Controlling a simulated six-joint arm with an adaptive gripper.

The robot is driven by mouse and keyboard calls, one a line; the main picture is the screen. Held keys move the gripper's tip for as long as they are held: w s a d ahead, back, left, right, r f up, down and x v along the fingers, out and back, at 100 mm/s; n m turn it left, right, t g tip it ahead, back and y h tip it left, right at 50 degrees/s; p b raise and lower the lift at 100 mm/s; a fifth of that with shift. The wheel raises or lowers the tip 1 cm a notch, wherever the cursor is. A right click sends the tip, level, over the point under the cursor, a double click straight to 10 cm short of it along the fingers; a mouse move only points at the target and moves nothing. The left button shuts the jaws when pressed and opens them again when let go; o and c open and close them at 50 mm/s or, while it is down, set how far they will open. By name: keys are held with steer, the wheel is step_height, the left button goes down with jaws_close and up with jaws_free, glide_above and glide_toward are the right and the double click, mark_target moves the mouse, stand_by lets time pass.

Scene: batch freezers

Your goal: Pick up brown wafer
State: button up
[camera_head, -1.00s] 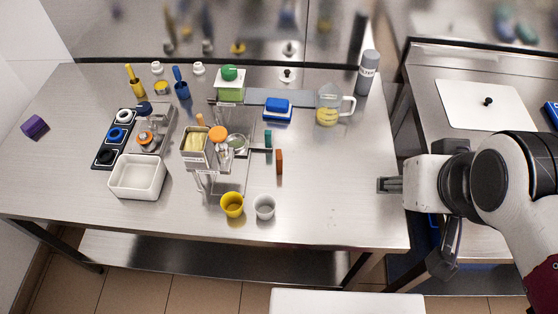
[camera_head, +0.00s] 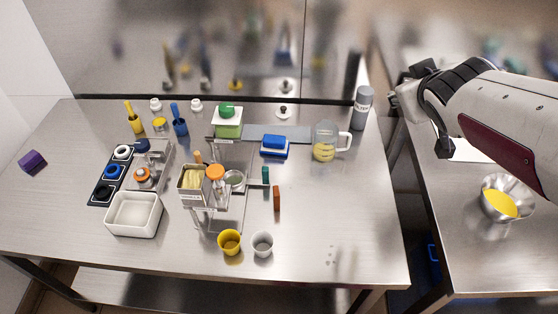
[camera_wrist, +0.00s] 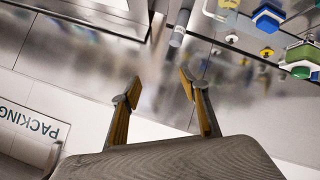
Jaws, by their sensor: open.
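The brown wafer (camera_head: 277,198) is a small upright block on the steel table, right of the machine in the middle. A similar green block (camera_head: 265,175) stands just behind it.
A yellow cup (camera_head: 229,243) and a grey cup (camera_head: 263,244) stand in front of the wafer. A glass jug (camera_head: 325,142) and a grey bottle (camera_head: 362,108) stand at the back right. The table's front right is clear. A bowl (camera_head: 505,198) with yellow contents sits on the right counter.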

steer(key=w+a+f+n+t+y, duration=0.1)
steer(key=w+a+f+n+y, duration=0.15)
steer(key=w, duration=0.25)
steer(key=w+a+f+n+y, duration=0.1)
steer(key=w+a+n+y, duration=0.15)
steer(key=w, duration=0.25)
steer(key=w+a+f+n+g+y, duration=0.2)
steer(key=w+a+f+n+y, duration=0.15)
steer(key=a+f, duration=0.5)
steer(key=n+g+y, duration=0.7)
steer(key=g, duration=0.5)
glide_toward(276, 198)
steer(key=shift+w+a+f, duration=0.35)
steer(key=shift+w+a, duration=0.2)
steer(key=shift+w, duration=0.05)
steer(key=shift+w+a+f, duration=0.35)
steer(key=shift+w+a, duration=0.2)
steer(key=shift+w, duration=0.05)
steer(key=shift+s+f+g, duration=0.2)
steer(key=shift+s+g, duration=0.1)
steer(key=shift+s, duration=0.15)
steer(key=shift+x, duration=1.25)
